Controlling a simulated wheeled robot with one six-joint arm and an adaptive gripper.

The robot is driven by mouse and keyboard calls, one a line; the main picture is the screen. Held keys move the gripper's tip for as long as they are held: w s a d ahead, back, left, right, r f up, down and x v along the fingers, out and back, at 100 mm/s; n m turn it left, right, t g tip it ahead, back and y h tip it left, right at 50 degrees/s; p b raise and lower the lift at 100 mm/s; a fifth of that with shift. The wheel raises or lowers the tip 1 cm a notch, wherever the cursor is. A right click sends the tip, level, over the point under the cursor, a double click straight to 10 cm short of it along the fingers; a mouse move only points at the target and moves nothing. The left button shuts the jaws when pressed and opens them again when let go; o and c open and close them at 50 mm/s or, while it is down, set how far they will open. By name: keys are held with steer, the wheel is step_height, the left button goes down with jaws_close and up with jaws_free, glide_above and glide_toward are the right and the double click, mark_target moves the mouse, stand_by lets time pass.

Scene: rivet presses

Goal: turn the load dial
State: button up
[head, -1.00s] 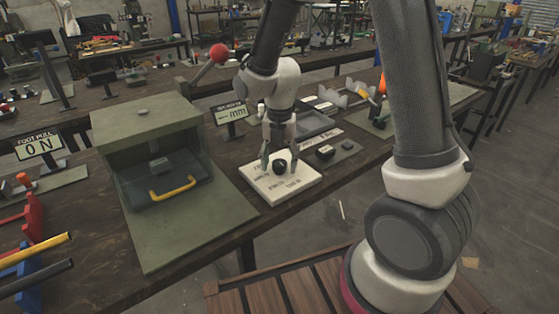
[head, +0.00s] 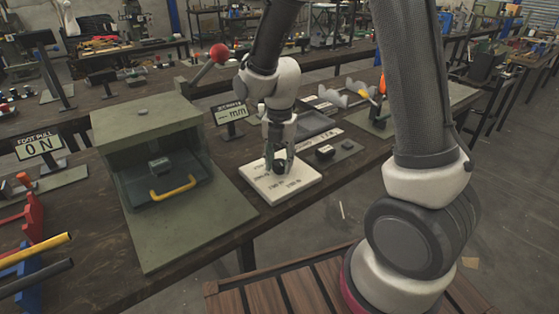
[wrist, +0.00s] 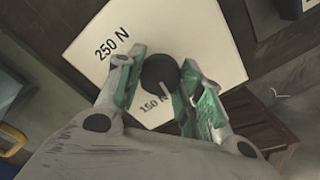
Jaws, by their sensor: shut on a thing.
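The load dial is a round black knob (wrist: 160,72) with a light pointer line, on a square white plate (wrist: 205,30) lying on the bench. In the wrist view the plate reads "250 N" and, partly covered, "150 N". The pointer line runs toward the lower right, near the "150 N" mark. My gripper (wrist: 157,80) has its green-padded fingers on either side of the knob, shut on it. In the head view my gripper (head: 278,163) comes down from above onto the white plate (head: 294,190) and mostly hides the knob.
A green press housing (head: 150,130) with a yellow handle (head: 172,189) stands left of the plate. A small display (head: 230,113) stands behind it. A dark panel with a black knob (head: 326,152) lies just right. A "FOOT PULL 0 N" sign (head: 40,142) is at far left.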

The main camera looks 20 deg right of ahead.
steer(key=m, duration=2.1)
steer(key=shift+m, duration=0.3)
steer(key=m, duration=0.6)
steer(key=shift+m, duration=0.4)
steer(key=o, duration=1)
steer(key=shift+o, duration=0.2)
